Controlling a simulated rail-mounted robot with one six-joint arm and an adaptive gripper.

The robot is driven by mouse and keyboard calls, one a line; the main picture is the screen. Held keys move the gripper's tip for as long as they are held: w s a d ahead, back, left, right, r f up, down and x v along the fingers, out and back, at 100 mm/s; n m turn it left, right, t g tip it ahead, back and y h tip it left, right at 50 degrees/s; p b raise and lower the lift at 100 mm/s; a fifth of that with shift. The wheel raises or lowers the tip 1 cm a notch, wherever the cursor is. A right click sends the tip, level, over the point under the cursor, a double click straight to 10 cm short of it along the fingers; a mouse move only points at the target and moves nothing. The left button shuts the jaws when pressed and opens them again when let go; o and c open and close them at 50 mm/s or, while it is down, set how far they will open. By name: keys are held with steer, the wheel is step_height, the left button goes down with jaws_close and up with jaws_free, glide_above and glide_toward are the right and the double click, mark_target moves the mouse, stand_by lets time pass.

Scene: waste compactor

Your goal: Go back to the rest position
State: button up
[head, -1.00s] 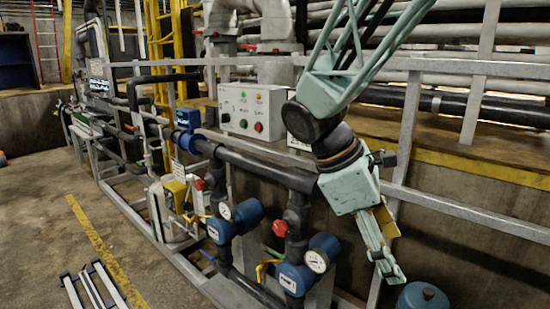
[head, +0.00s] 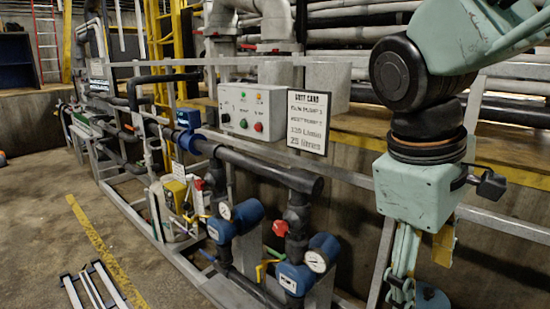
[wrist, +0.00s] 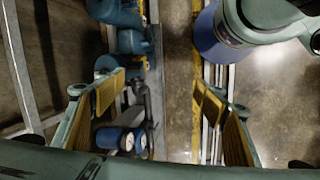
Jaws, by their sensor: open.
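My gripper (wrist: 165,90) shows in the wrist view with its two yellow-padded fingers spread wide apart and nothing between them. In the head view my gripper (head: 402,288) hangs straight down at the lower right, below the pale green wrist. Its fingertips run towards the bottom edge of that view and are not clearly seen. The gripper is in front of the railing, right of the pipes with the gauges.
A control box (head: 252,111) and a white sign (head: 308,122) are on the railing. Blue gauges (head: 318,262), a red valve handle (head: 280,229) and black pipes stand left of my gripper. A blue rounded object (head: 432,297) is behind it. The floor at the left is largely open.

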steer(key=s+a+r+m+t+y, duration=0.2)
steer(key=s+a+m+t+y, duration=0.1)
steer(key=s+m, duration=0.4)
steer(key=shift+s+a, duration=0.15)
steer(key=shift+s, duration=1.7)
